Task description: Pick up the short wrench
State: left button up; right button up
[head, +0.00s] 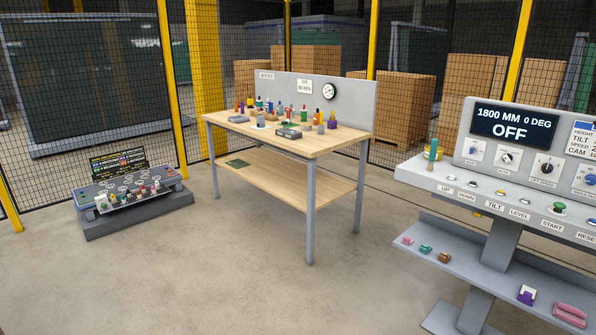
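I cannot make out a short wrench in the head view; the small items are too tiny to tell apart. A wooden workbench (333,142) stands in the middle, with many small coloured items crowded on its top. A grey box-like item (288,133) lies near its front edge. Neither of my grippers shows in this view.
A control console (466,194) at the right has a display (511,122) reading OFF and a lower shelf with small coloured items. A low dark unit (140,216) with coloured knobs stands on the floor at left. Mesh fencing closes the back. The floor between is clear.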

aim_at(289, 110)
jog(key=i, duration=0.6)
jog(key=i+l+u, duration=0.1)
jog(key=i, duration=0.45)
jog(key=i+l, duration=0.1)
jog(key=i, duration=0.5)
jog(key=i+l+u, duration=0.1)
jog(key=i, duration=0.5)
jog(key=i+l, duration=0.1)
jog(key=i, duration=0.5)
jog(key=i+l+u, duration=0.2)
jog(key=i, duration=0.3)
jog(key=i+j, duration=0.15)
jog(key=j, duration=0.15)
jog(key=i+j, duration=0.15)
jog(key=j, duration=0.15)
jog(key=i+j+z, duration=0.1)
jog(key=i+j, duration=0.05)
jog(key=j, duration=0.1)
